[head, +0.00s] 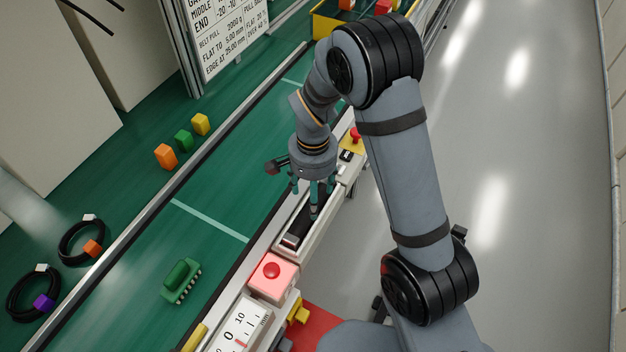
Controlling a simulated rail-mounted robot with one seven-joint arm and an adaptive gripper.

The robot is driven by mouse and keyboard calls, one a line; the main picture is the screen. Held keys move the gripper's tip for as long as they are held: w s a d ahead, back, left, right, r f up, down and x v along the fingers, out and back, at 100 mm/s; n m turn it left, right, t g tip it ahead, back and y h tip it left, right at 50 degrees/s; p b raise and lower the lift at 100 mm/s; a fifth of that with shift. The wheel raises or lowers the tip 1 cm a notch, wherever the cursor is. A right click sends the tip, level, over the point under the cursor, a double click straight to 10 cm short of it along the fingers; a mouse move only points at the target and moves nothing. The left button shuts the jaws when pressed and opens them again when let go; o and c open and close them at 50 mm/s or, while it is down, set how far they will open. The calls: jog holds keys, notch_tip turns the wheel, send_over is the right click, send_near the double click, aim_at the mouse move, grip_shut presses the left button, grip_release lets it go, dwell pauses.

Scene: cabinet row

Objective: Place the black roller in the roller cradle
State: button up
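A long pale holder (318,240) with a dark inside runs along the near edge of the green conveyor, at the middle of the head view. A black bar-shaped thing with a grey end (291,239) shows in it; it looks like the black roller, but most of it is hidden by my gripper. My gripper (314,205) points down over this holder with its teal fingers at or just above the black thing. I cannot tell whether the fingers touch it or how far apart they are. I cannot tell for sure whether this holder is the roller cradle.
A pink box with a red button (271,271) and a white dial gauge (238,330) stand nearer. A red button on yellow (354,136) is beyond. A green brush-like block (180,279) lies on the belt. Small coloured blocks (183,140) and black cable loops (80,240) lie left.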

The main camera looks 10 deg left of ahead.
notch_tip(320, 180, up, 7)
jog(key=shift+f, duration=0.2)
dwell(0.4)
